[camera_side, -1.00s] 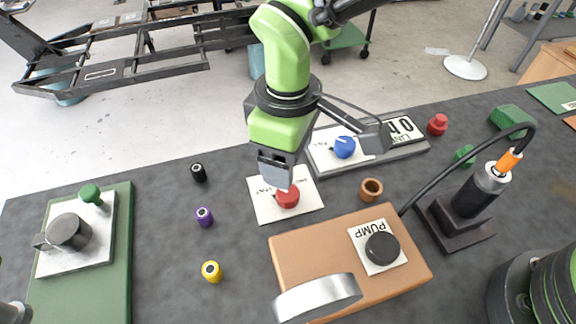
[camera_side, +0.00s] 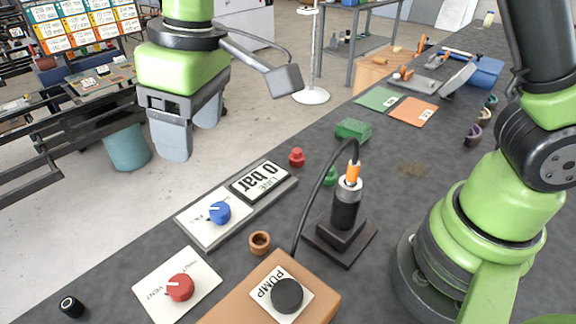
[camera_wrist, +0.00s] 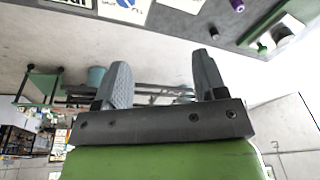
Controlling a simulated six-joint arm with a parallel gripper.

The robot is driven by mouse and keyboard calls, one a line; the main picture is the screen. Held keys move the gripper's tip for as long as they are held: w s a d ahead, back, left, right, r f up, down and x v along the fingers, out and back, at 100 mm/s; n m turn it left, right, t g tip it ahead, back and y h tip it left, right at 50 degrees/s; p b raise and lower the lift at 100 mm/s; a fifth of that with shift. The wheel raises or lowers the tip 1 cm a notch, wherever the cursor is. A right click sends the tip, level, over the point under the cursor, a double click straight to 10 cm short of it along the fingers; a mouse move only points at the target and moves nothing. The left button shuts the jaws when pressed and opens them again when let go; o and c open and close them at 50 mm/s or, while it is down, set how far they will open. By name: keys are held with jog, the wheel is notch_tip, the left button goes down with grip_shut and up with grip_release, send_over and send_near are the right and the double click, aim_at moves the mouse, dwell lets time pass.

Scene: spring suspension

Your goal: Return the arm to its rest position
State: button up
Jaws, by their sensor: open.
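My gripper (camera_side: 190,130) hangs in the air at the upper left of the side view, beyond the bench's far edge. Its two grey fingers point down with a gap between them. In the wrist view the fingers of my gripper (camera_wrist: 160,82) are spread apart, with nothing between them. The red vent knob (camera_side: 181,288) and the blue knob (camera_side: 220,212) stand on their plates on the bench, apart from the gripper. The gauge (camera_side: 260,181) beside the blue knob reads 0 bar.
A tan pump box (camera_side: 240,305) with a black knob (camera_side: 287,295) is at the front. A black stand (camera_side: 340,240) holds an orange-tipped, cabled tool (camera_side: 348,195). A brown ring (camera_side: 260,242), red piece (camera_side: 297,157) and green block (camera_side: 353,130) lie nearby. Open floor surrounds the gripper.

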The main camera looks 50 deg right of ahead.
jog(key=s+d+r+m+t, duration=0.3)
jog(key=s+d+r+m, duration=0.3)
jog(key=d+r, duration=0.4)
jog(key=s+d+f+m+t, duration=0.2)
jog(key=s+d+m, duration=0.2)
jog(key=s+d, duration=0.3)
jog(key=s, duration=0.3)
jog(key=shift+s+t, duration=0.15)
jog(key=shift+t, duration=0.25)
